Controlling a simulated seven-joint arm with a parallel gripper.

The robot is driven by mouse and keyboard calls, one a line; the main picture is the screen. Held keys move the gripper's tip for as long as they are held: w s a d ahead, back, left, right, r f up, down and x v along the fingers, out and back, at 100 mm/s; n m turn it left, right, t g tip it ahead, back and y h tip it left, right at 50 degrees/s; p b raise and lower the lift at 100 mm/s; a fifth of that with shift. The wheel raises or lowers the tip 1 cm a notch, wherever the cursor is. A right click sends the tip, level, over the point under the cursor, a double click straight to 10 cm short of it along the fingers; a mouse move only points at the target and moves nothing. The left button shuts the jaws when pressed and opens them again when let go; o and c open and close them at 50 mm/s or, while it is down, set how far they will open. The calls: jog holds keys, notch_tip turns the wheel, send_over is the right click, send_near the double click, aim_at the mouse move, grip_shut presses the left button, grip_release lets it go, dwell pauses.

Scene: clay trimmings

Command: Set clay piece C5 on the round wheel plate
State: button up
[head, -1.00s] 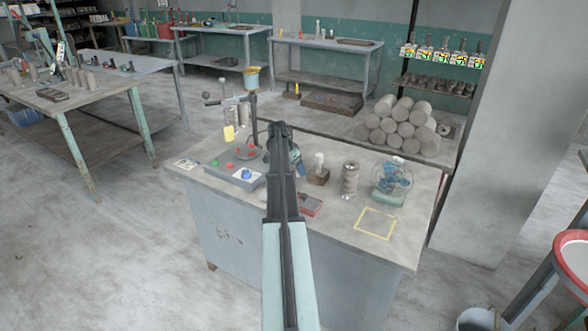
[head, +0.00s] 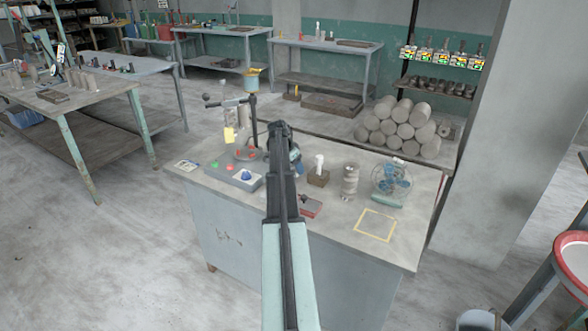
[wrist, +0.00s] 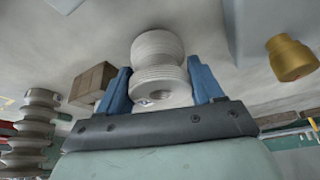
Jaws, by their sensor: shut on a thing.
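In the wrist view my gripper (wrist: 160,92) has its two blue fingers closed on the sides of a pale, round, ridged piece (wrist: 158,72). A small printed mark shows low on it, too small to read, so I cannot confirm that it is C5. In the head view my arm reaches over the bench and hides the fingers and the held piece.
A button box (head: 237,175) is on the left. The yellow-outlined square (head: 375,225) is empty.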

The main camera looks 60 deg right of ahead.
notch_tip(320, 180, up, 8)
jog(key=shift+w+a+r, duration=0.1)
jog(key=shift+w+r, duration=0.1)
jog(key=shift+r, duration=0.1)
jog(key=w+a+r+n+t+y, duration=0.1)
jog(key=w+r+n+t, duration=0.2)
jog(key=w+n, duration=0.7)
jog(key=w+a+r+n+t+y, duration=0.1)
jog(key=w+r+n+t, duration=0.25)
jog(key=w+n, duration=0.6)
jog(key=shift+w+a+f+m+g, duration=0.15)
jog(key=shift+w+f+m, duration=0.2)
jog(key=shift+f, duration=1.25)
jog(key=shift+w+d+f+m+g, duration=0.15)
jog(key=shift+w+f+m, duration=0.2)
jog(key=shift+f, duration=1.3)
jog(key=shift+w+a+f+m+g, duration=0.15)
jog(key=shift+w+f+m, duration=0.2)
jog(key=shift+f, duration=1.25)
jog(key=shift+f, duration=0.15)
jog(key=o, duration=1.2)
jog(key=shift+o, duration=0.2)
